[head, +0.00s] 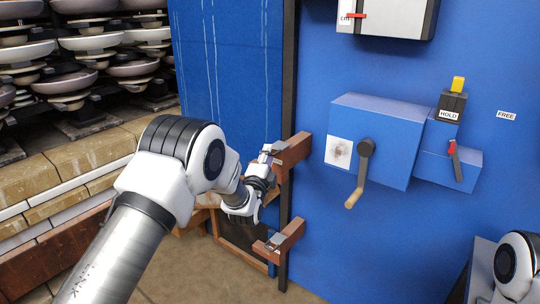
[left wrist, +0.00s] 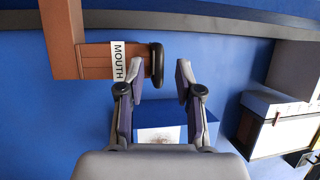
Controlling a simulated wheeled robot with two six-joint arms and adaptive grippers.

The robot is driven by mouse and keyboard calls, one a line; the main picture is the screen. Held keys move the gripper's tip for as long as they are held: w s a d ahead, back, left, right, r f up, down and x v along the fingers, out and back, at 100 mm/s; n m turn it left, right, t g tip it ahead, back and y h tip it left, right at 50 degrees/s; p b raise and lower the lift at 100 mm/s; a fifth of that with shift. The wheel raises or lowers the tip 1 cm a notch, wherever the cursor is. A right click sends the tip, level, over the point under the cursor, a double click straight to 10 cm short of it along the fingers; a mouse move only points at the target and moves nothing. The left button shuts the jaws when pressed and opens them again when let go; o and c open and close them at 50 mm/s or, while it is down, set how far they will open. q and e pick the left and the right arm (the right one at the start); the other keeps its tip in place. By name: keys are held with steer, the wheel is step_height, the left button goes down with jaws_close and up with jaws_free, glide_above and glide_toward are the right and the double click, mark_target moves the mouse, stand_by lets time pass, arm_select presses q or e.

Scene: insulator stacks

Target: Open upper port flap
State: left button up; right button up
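The upper brown wooden port flap (head: 292,156) sticks out beside the dark post on the blue wall. In the left wrist view the brown piece (left wrist: 95,62) carries a white MOUTH label and ends in a black rounded knob (left wrist: 157,66). My left gripper (head: 262,172) is at the flap's near end and hides part of it. In the left wrist view its fingers (left wrist: 160,78) are apart, with the knob close to the left finger and partly in the gap. I cannot tell whether they touch. My right gripper is out of view; only part of my right arm shows at lower right.
A similar lower brown piece (head: 285,238) sits below. A blue box with a crank handle (head: 360,175) and a smaller box with a red lever (head: 455,160) are on the wall to the right. Stacked insulators (head: 90,42) fill the left side.

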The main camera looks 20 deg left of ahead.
arm_select(q)
steer(key=shift+w+a, duration=0.15)
steer(key=shift+w, duration=0.9)
steer(key=shift+r, duration=0.1)
steer(key=shift+c, duration=0.4)
jaws_close()
steer(key=shift+r, duration=0.1)
steer(key=shift+r+p, duration=0.2)
steer(key=shift+p, duration=0.2)
